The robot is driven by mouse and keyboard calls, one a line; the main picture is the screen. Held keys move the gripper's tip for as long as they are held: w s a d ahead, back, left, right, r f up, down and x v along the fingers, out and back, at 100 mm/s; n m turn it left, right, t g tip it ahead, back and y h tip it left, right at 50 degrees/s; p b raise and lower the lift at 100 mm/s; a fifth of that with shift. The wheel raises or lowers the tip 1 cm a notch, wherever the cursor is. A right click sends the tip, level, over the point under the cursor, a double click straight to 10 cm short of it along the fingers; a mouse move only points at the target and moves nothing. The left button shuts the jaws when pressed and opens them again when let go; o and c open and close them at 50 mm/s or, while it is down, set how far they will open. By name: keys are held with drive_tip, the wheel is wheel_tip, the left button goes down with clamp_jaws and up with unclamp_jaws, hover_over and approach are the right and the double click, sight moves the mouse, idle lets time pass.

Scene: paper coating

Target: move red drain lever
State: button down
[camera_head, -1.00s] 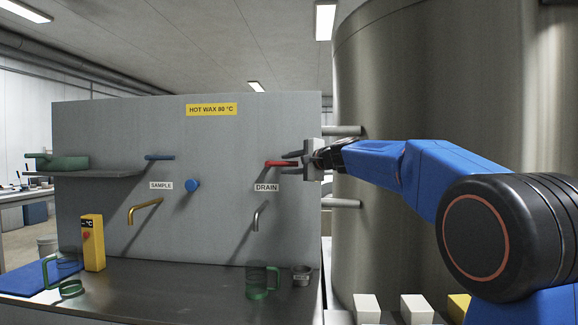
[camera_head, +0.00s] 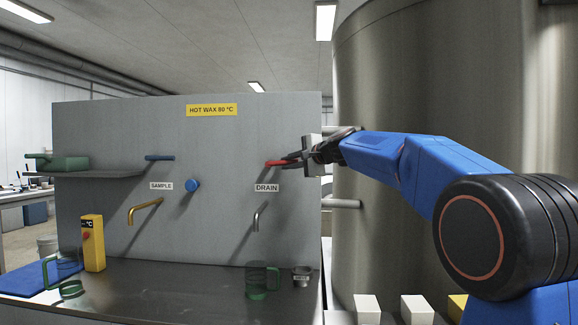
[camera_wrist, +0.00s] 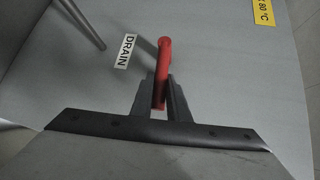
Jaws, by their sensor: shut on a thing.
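The red drain lever (camera_head: 275,163) is on the grey panel, above the DRAIN label (camera_head: 267,188) and its steel spout (camera_head: 260,216). My gripper (camera_head: 290,160) reaches it from the right and is shut on its right part. In the wrist view the red lever (camera_wrist: 164,60) runs down between the two dark fingers of my gripper (camera_wrist: 161,95), which touch it on both sides.
A blue lever (camera_head: 160,157), a blue knob (camera_head: 193,186) and a brass spout (camera_head: 146,209) are on the panel to the left. A green glass mug (camera_head: 257,281) and a small metal cup (camera_head: 301,277) stand below. Pipe stubs (camera_head: 345,204) join the tank (camera_head: 440,90) at right.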

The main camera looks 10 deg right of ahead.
drive_tip(key=shift+w+a+r+n+g+h, duration=0.1)
drive_tip(key=shift+a+r+n+g+h, duration=0.1)
drive_tip(key=shift+r+n+g+h, duration=0.65)
drive_tip(key=shift+w+a+r+n+g+h, duration=0.15)
drive_tip(key=shift+a+r+n+g+h, duration=0.25)
drive_tip(key=shift+r+n+h, duration=0.25)
drive_tip(key=shift+w+a+r+n+g+h, duration=0.1)
drive_tip(key=shift+a+r+n+g+h, duration=0.3)
drive_tip(key=shift+r+h, duration=0.35)
drive_tip(key=shift+f, duration=0.1)
drive_tip(key=c, duration=1.7)
unclamp_jaws()
drive_tip(key=shift+s, duration=0.1)
drive_tip(key=v, duration=1.7)
drive_tip(key=shift+a, duration=0.15)
